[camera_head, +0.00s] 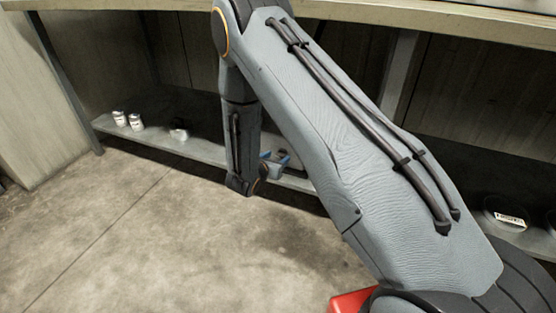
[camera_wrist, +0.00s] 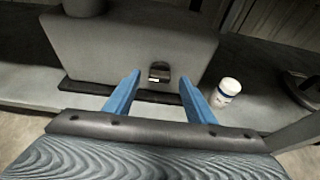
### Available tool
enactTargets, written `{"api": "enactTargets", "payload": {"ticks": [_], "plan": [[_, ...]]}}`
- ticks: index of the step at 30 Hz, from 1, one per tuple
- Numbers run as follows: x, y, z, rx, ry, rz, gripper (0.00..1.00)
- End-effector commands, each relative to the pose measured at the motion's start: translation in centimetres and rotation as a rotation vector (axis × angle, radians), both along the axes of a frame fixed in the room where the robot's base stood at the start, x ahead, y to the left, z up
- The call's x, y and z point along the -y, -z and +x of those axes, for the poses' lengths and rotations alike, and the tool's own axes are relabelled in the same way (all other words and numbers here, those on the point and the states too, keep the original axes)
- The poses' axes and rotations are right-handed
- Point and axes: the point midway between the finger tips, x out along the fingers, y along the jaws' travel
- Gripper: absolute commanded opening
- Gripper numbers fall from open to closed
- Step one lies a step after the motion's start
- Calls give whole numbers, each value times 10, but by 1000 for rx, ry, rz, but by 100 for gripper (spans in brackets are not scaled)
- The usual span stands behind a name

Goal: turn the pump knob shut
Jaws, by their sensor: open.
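In the wrist view, a grey box-shaped body (camera_wrist: 110,48), likely the pump, stands on a dark base plate on the shelf. A small dark fitting (camera_wrist: 159,72) with a pale strip at its lower edge sits on its front face; it may be the knob. My gripper (camera_wrist: 158,78) is open and empty, its two blue fingers pointing toward that face with the fitting between them in the picture. I cannot tell whether the fingertips touch it. In the head view my gripper (camera_head: 275,157) is low at the shelf, mostly hidden behind my arm, and the pump is not clearly visible.
A white jar (camera_wrist: 227,93) stands right of the right finger. A dark object (camera_wrist: 302,88) lies farther right. A worktop (camera_head: 410,14) overhangs the shelf.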

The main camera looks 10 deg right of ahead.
Motion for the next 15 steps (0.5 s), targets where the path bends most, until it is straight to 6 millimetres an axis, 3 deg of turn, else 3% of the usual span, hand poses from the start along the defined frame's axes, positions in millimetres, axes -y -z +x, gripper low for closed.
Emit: {"api": "enactTargets", "payload": {"ticks": [6, 15], "plan": [[12, 10, 16, -1, 1, 0, 50], [14, 10, 19, -1, 1, 0, 50]]}}
